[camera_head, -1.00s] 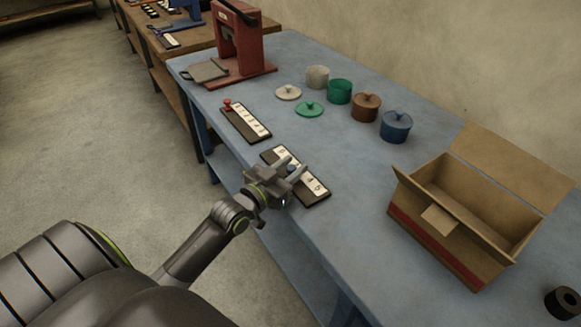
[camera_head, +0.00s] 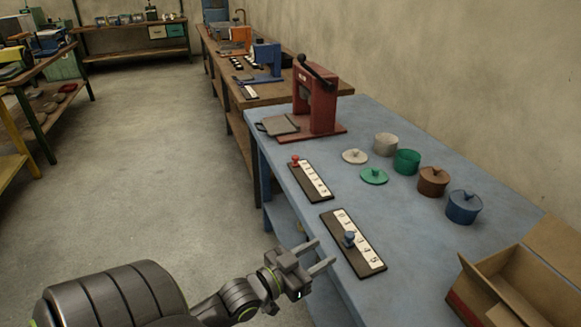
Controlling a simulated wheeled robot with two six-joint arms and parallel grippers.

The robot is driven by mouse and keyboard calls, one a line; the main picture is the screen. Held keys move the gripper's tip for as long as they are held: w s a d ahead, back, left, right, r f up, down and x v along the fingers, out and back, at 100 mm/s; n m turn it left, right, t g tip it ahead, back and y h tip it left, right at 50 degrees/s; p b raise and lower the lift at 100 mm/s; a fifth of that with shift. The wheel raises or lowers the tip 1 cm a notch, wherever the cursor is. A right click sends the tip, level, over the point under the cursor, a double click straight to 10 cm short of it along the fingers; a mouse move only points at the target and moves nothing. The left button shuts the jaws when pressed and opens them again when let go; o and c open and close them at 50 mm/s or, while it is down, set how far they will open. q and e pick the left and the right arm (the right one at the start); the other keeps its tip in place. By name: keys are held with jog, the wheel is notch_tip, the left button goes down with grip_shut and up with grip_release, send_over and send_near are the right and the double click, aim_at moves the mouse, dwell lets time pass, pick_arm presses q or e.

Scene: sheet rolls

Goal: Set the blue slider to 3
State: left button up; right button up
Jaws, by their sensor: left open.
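The blue slider knob (camera_head: 350,239) stands up from a dark board (camera_head: 337,240) with a white number strip, on the blue table. It sits around the middle of the strip and hides part of the numbers; 0 shows at the far end, 4 and 5 at the near end. I cannot tell exactly which number it stands at. My left gripper (camera_head: 326,253) is open and empty, its two fingers pointing right, just left of the knob and apart from it. My right gripper is not in view.
A similar board with a red knob (camera_head: 296,161) lies farther back. A red press (camera_head: 318,98) stands behind it. Lidded pots, such as the blue pot (camera_head: 463,208), stand at right. An open cardboard box (camera_head: 480,292) is at the lower right.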

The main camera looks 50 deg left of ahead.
pick_arm(q)
jog(key=s+p, duration=0.1)
jog(key=s, duration=0.6)
jog(key=shift+a, duration=0.45)
jog(key=s+a+f+n+g+y+p, duration=0.1)
jog(key=s+a+f+g+y, duration=0.2)
jog(key=f, duration=1.1)
jog(key=s+a+f+n+g+y+p, duration=0.1)
jog(key=s+a+f+g, duration=0.25)
jog(key=f, duration=1.05)
jog(key=s+d+f+g+p, duration=0.1)
jog(key=s+d+f+g, duration=0.3)
jog(key=s+f, duration=0.5)
jog(key=s+d+f+g+p, duration=0.1)
jog(key=s+d+f+g, duration=0.4)
jog(key=s+f, duration=0.5)
jog(key=shift+s+d+f+g+h, duration=0.15)
jog(key=shift+s+d+g+h, duration=0.2)
jog(key=shift+s+g, duration=0.35)
jog(key=shift+s, duration=0.1)
